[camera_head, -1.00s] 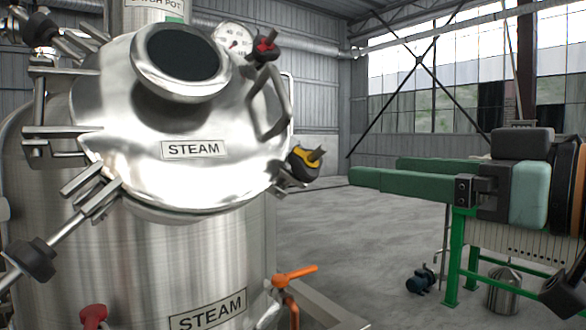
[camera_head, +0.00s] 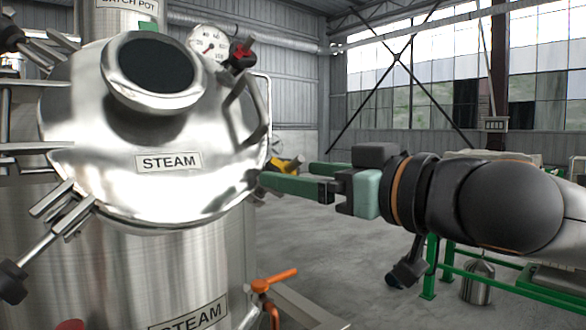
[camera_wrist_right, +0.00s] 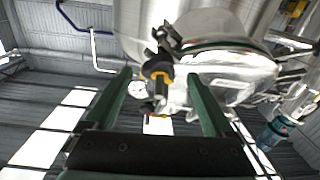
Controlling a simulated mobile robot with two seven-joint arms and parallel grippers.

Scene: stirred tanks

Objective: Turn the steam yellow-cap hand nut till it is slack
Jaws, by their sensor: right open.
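The steam yellow-cap hand nut (camera_head: 288,164) sits at the right edge of the steam tank's lid (camera_head: 105,165). In the head view its lower part is hidden behind a green finger. My right gripper (camera_head: 286,175) comes in from the right, open, with its fingers around the nut's place at the lid edge. In the right wrist view the nut, black with a yellow band (camera_wrist_right: 160,73), shows between the two spread fingers (camera_wrist_right: 161,78). I cannot tell whether either finger touches it. My left gripper is not in view.
A red-capped nut (camera_head: 242,55) and a gauge (camera_head: 209,43) are at the lid's upper right, near a bent handle (camera_head: 243,110). An orange valve lever (camera_head: 275,281) sticks out below. A green stand (camera_head: 432,268) is at the right. Open floor lies between.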

